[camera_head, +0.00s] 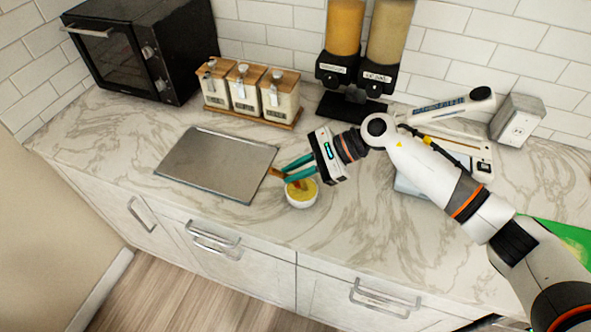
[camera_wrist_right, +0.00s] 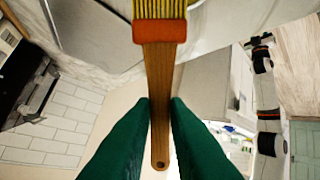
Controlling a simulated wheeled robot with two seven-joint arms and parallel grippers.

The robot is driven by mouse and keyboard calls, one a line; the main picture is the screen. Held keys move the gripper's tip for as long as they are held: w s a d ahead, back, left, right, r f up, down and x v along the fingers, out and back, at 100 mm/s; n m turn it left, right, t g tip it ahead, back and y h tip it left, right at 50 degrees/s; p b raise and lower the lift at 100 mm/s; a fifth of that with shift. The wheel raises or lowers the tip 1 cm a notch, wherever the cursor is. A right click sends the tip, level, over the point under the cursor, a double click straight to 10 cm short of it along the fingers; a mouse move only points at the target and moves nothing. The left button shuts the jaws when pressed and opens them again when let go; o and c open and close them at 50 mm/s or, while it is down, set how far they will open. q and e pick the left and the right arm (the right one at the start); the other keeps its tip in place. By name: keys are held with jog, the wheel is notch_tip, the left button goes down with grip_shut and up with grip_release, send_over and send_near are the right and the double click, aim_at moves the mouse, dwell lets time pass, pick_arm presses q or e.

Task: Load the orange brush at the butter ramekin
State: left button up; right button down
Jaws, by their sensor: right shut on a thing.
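My right gripper (camera_head: 290,170) has teal fingers shut on the wooden handle of the orange brush (camera_head: 277,173). In the right wrist view, the brush (camera_wrist_right: 160,60) lies between the two green fingers (camera_wrist_right: 160,115). Its orange band and yellow bristles are at the top of that view. The butter ramekin (camera_head: 301,204) is a small white bowl with yellow butter, on the counter just below the fingers. The brush head is at the ramekin in the head view; whether the bristles touch the butter I cannot tell. My left gripper is out of view.
A grey metal tray (camera_head: 215,165) lies left of the ramekin on the marble counter. Wooden-lidded canisters (camera_head: 245,92), a black toaster oven (camera_head: 140,50) and a cereal dispenser (camera_head: 360,70) stand behind. A white scale-like device (camera_head: 465,150) is behind my right arm. The counter front is clear.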

aim_at(296, 187)
dwell(0.5)
jog(key=shift+r+p, duration=0.3)
jog(key=shift+r, duration=0.6)
notch_tip(296, 187, up, 5)
jog(key=shift+r+p, duration=0.1)
jog(key=shift+p, duration=0.35)
